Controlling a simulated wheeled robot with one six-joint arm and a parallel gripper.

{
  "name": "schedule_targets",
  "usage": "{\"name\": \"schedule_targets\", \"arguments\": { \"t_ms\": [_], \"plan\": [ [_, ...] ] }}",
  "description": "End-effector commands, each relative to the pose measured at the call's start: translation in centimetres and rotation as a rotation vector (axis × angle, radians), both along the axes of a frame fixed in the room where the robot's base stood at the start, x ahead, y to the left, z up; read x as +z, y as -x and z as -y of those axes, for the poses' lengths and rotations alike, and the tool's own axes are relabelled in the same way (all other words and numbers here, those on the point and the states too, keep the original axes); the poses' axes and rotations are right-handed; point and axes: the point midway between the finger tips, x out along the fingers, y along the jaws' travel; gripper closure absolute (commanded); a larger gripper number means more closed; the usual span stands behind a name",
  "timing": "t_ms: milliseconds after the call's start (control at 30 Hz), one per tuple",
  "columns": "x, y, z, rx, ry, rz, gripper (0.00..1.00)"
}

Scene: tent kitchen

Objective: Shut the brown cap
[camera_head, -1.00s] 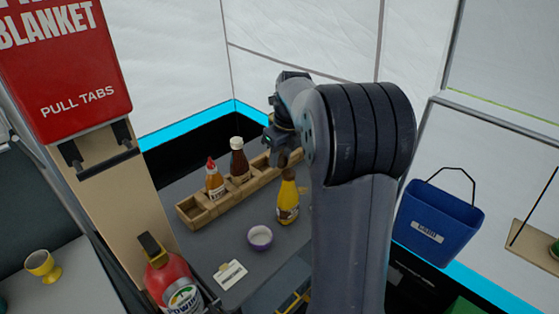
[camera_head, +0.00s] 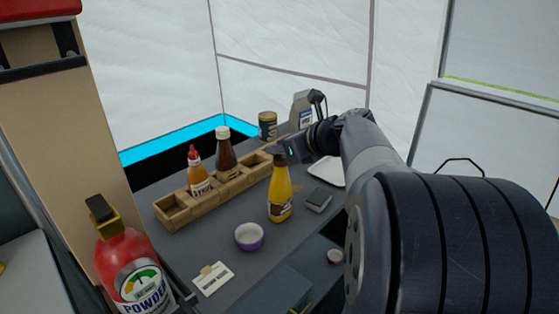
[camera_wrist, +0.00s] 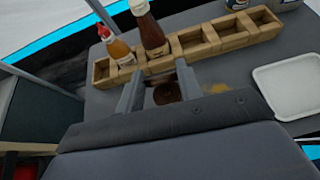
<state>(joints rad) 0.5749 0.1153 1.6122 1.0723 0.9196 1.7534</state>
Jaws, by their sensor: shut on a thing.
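A yellow bottle (camera_head: 280,197) with a brown cap (camera_head: 280,159) stands upright on the grey table. My gripper (camera_head: 285,152) is at the top of this bottle. In the wrist view the brown cap (camera_wrist: 167,93) shows from above between the two fingers of my gripper (camera_wrist: 160,80), which are shut on it. The wrist housing hides the rest of the bottle there. I cannot tell from these views whether the cap is fully closed.
A wooden rack (camera_head: 173,214) behind the bottle holds an orange bottle (camera_head: 198,175) and a dark brown bottle (camera_head: 224,155). A purple bowl (camera_head: 249,237), a card (camera_head: 213,279) and a grey box (camera_head: 319,201) are nearby. A white tray (camera_wrist: 290,88) lies right.

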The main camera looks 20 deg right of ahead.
Motion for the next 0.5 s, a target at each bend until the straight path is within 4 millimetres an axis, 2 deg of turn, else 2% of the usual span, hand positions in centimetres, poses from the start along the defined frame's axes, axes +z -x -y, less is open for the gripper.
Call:
{"name": "schedule_targets", "arguments": {
  "t_ms": [33,500],
  "plan": [
    [-1.2,0.2,0.1,-0.002,-0.012,0.034,0.88],
    [-2.3,1.1,0.4,0.0,-0.129,0.362,0.88]
  ]
}}
